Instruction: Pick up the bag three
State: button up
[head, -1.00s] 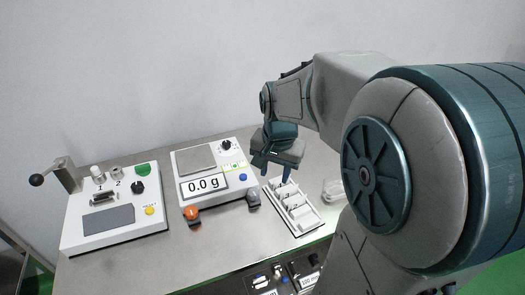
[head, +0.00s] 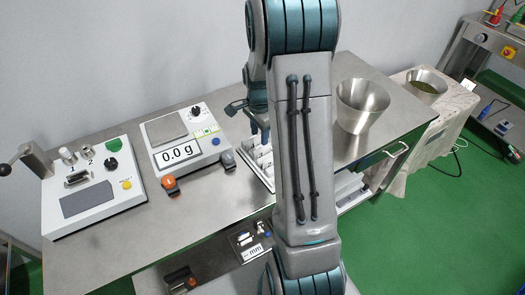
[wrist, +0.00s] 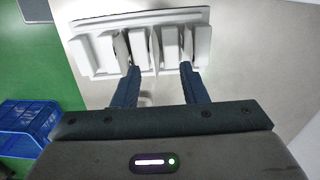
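A white tray (wrist: 85,60) with upright dividers crosses the top of the wrist view. Pale bags seem to stand in its slots, but white on white makes them hard to tell from the dividers, and I cannot tell which is bag three. My gripper (wrist: 160,68) is open. Its two blue fingers point at the tray's near edge, apart, with one pale upright piece (wrist: 171,45) beyond the gap. Nothing shows held between them. In the head view the tray (head: 268,181) is partly hidden behind my arm, with a blue finger over it.
A sealing machine (head: 95,195) is further left. A metal bowl (head: 362,105) stands right of my arm. A blue crate (wrist: 25,128) is on the green floor. The bench front is partly bare.

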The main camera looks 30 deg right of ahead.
aim_at(262, 147)
jog(key=f, duration=0.3)
jog(key=f+p, duration=0.1)
jog(key=f, duration=0.1)
jog(key=shift+s+d+f, duration=0.2)
jog(key=shift+s+d, duration=0.1)
jog(key=shift+s, duration=0.05)
jog(key=shift+f, duration=0.45)
grip_shut()
